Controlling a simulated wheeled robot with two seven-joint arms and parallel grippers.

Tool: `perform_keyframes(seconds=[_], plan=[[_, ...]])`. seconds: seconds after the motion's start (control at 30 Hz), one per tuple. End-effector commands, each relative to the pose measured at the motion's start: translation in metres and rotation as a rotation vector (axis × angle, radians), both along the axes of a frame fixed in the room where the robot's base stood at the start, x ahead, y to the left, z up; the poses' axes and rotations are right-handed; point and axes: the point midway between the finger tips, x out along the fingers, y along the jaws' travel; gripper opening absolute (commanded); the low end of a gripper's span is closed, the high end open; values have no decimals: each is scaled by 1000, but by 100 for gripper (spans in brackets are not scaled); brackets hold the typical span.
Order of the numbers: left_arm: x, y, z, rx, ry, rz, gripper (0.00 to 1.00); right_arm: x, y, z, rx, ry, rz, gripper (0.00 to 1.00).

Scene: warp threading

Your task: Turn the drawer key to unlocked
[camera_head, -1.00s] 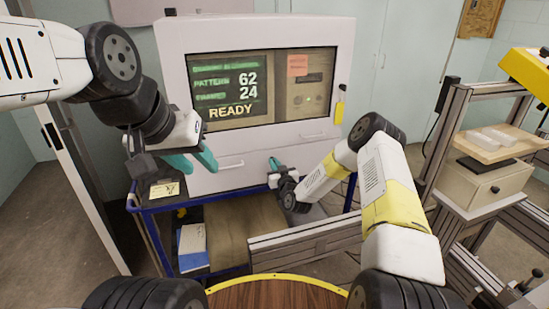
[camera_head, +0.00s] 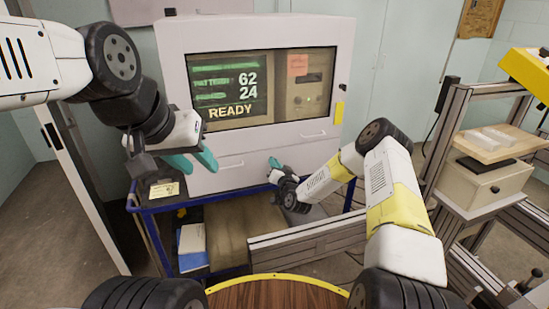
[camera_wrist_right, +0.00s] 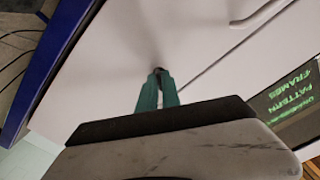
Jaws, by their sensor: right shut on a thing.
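The white cabinet (camera_head: 330,160) stands on a blue cart, with drawers along its lower front. In the right wrist view, my right gripper (camera_wrist_right: 158,88) is shut on a small dark piece (camera_wrist_right: 158,70) at the drawer front, which looks like the drawer key. Its shape and turned angle are mostly hidden by the teal fingers. My left gripper (camera_head: 193,161) is open and empty in front of the cabinet's lower left.
The cabinet screen (camera_head: 229,90) reads READY with 62 and 24. A yellow tag (camera_head: 339,112) hangs on the cabinet's right side. The blue cart (camera_head: 150,209) holds a blue-and-white booklet (camera_head: 192,247). A metal frame (camera_head: 440,150) stands at right.

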Motion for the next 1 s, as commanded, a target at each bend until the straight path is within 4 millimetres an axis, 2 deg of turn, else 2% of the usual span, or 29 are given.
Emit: perform_keyframes(seconds=[0.7, 1.0], plan=[[0, 0, 0, 0, 0, 0, 36, 1, -2, -2, 647, 211, -2, 0], [0, 0, 0, 0, 0, 0, 36, 1, -3, -3, 863, 281, -4, 0]])
